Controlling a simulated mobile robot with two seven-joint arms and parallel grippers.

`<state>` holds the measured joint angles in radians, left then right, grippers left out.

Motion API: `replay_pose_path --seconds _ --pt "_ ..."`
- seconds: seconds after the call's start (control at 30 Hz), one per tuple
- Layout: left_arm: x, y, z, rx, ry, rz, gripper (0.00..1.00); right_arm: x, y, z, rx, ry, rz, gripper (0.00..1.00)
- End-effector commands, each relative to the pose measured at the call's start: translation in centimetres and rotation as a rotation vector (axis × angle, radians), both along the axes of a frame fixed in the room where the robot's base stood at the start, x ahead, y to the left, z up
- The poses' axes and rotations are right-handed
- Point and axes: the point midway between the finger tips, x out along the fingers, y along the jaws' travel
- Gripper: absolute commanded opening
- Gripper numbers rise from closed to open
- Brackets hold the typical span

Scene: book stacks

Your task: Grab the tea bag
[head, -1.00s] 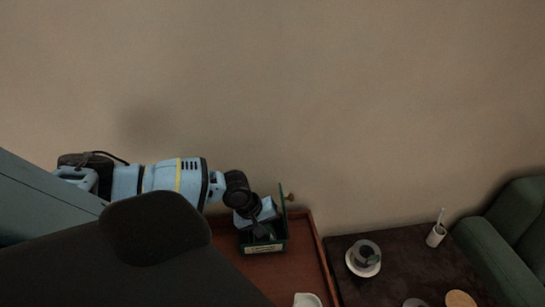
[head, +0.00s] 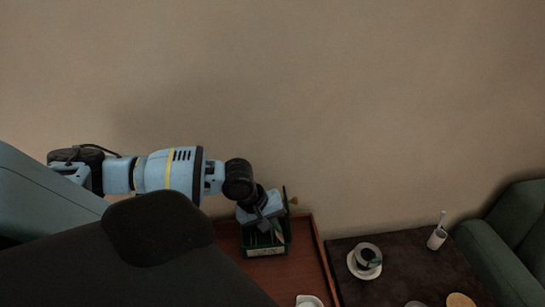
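A small dark green box (head: 265,252) with a pale label on its front stands on the reddish-brown wooden surface, its lid upright on the right side. Pale upright slips, possibly tea bags, show dimly inside it; I cannot make out a single tea bag clearly. My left gripper (head: 264,229) points down at the box opening, with its fingers at or just inside it. The fingers are dark and small, so I cannot tell whether they are open or hold anything. My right gripper is not in view.
A glass cup (head: 368,255) on a white saucer stands on the dark table (head: 405,270) to the right. A white holder (head: 437,238) is near the back edge. A white vessel (head: 309,301) shows at the bottom. A green armchair (head: 510,240) is at right. The wall is close behind.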

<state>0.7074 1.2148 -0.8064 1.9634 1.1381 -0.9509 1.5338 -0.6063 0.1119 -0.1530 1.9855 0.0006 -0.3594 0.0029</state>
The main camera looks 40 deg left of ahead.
Motion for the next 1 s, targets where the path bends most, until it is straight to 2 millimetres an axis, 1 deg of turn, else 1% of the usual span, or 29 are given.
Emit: replay_pose_path --seconds 0.03,0.27,0.5,0.7,0.83,1.0 --pt "-0.6 -0.7 0.1 -0.001 -0.002 -0.003 0.00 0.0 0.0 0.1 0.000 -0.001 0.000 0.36" --pt "-3.2 -3.9 0.0 0.001 0.001 -0.003 0.00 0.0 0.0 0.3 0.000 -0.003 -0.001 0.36" --pt "-6.3 -7.8 0.0 -0.002 0.001 -0.002 0.00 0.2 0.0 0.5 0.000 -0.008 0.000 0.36" --pt "-8.5 -10.6 -0.1 -0.001 0.002 -0.002 0.00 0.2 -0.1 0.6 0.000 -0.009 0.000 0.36" --pt "-9.6 -11.9 -0.1 0.001 0.002 0.000 0.00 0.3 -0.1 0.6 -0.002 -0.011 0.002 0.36" --pt "-10.4 -12.9 -0.1 0.001 0.002 0.000 0.00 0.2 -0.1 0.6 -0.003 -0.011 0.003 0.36"
